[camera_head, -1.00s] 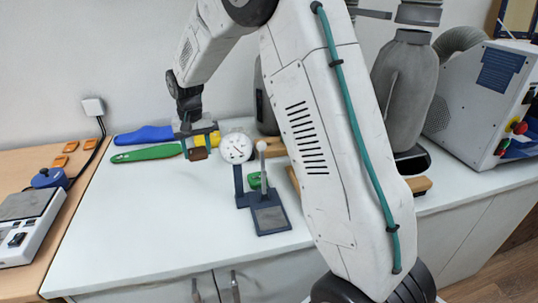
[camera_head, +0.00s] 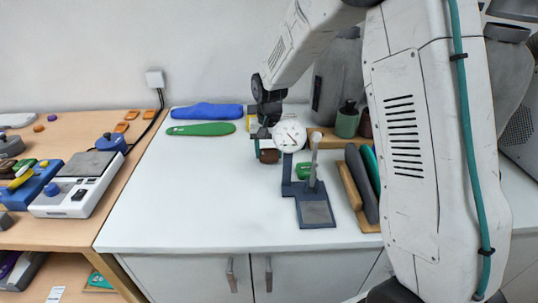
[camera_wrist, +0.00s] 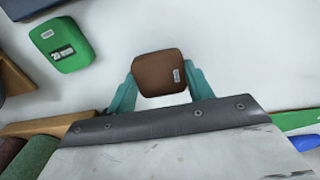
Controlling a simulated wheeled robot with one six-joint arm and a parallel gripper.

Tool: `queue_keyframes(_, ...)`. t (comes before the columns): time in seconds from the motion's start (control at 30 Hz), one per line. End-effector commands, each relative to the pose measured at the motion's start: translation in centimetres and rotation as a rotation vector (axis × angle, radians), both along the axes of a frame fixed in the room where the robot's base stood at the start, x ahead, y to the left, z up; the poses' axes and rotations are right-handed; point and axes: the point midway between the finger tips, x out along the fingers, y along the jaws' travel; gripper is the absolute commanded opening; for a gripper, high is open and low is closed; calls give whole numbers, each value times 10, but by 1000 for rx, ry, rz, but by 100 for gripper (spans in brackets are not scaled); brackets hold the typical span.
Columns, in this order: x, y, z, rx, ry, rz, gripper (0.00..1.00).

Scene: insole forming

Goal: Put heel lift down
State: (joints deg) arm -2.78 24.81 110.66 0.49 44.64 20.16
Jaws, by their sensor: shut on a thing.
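My gripper (camera_wrist: 162,88) is shut on a brown heel lift (camera_wrist: 159,73) with a small white label, held between its teal fingers. In the head view the brown heel lift (camera_head: 268,157) hangs just left of the dial gauge (camera_head: 289,136), over the white bench. Whether it touches the bench I cannot tell. A green heel lift (camera_wrist: 62,44) with labels lies apart, to the upper left in the wrist view. It also shows behind the gauge stand in the head view (camera_head: 303,171).
The gauge's dark blue base (camera_head: 316,213) stands close by. Blue (camera_head: 205,110) and green (camera_head: 200,129) insoles lie at the back left. A wooden rack (camera_head: 350,186) with dark insoles is to the right. The white bench's left front is clear.

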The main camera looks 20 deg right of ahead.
Motion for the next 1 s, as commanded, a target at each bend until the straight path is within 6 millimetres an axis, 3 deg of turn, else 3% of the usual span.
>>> queue_keyframes(0.1, 0, 0, -17, 0, 2, 0, 24)
queue_keyframes(0.47, 0, -1, -21, 0, 2, -1, 24)
queue_keyframes(0.5, 0, -1, -21, 0, 1, -1, 60)
queue_keyframes(0.57, 0, -1, -20, 0, 1, -1, 73)
queue_keyframes(0.87, 0, -1, -19, 0, 0, -1, 73)
queue_keyframes(1.0, 1, -1, -5, 0, -2, -1, 73)
